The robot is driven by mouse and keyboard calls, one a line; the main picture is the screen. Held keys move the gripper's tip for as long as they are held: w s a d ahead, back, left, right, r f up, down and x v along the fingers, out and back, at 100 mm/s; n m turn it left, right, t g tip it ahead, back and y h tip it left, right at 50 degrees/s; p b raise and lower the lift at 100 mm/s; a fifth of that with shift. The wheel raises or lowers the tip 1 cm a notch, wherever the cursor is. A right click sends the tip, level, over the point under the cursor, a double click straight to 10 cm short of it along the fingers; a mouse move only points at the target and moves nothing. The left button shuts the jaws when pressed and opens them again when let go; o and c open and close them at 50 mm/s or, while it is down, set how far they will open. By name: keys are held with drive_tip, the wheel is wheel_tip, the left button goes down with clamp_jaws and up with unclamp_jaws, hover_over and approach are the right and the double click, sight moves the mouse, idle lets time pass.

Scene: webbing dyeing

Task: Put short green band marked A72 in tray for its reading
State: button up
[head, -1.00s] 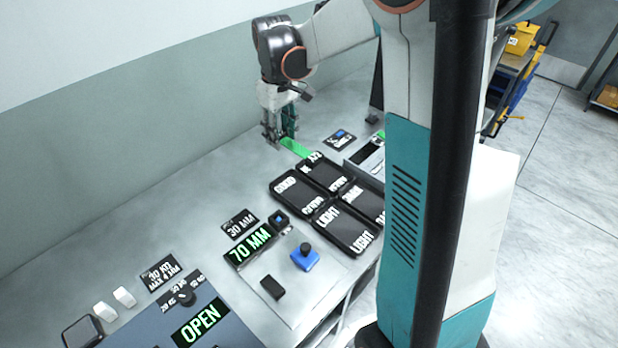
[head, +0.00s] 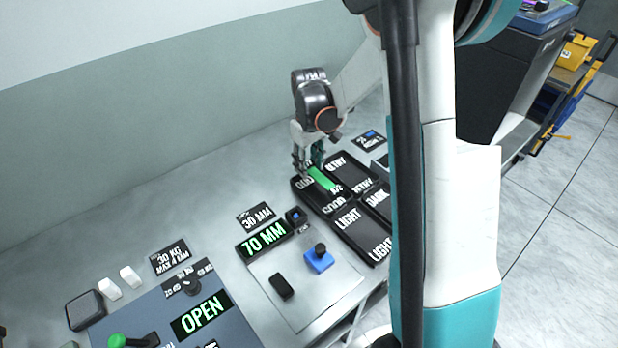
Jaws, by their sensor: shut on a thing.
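A short green band (head: 324,180) is held at one end in my gripper (head: 309,168), which is shut on it. The band slants down to the right over the black tray marked GOOD (head: 336,207), and its far end overlaps that tray in the picture. I cannot tell whether it touches the tray floor. No A72 mark can be read on the band. The tray marked RETRY (head: 350,172) lies behind it, the LIGHT tray (head: 350,237) nearer, and the DARK tray (head: 378,216) to the right, partly hidden by my arm.
A display reading 70 MM (head: 264,241) and a plate with a blue knobbed block (head: 319,260) lie in front of the trays. A panel showing OPEN (head: 201,315) is at the near left. The grey bench is clear along the wall.

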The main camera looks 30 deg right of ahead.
drive_tip(key=shift+f+b, duration=0.65)
drive_tip(key=shift+f, duration=1.7)
drive_tip(key=shift+f, duration=0.2)
drive_tip(key=o, duration=0.9)
drive_tip(key=shift+r, duration=0.1)
drive_tip(key=shift+r, duration=0.1)
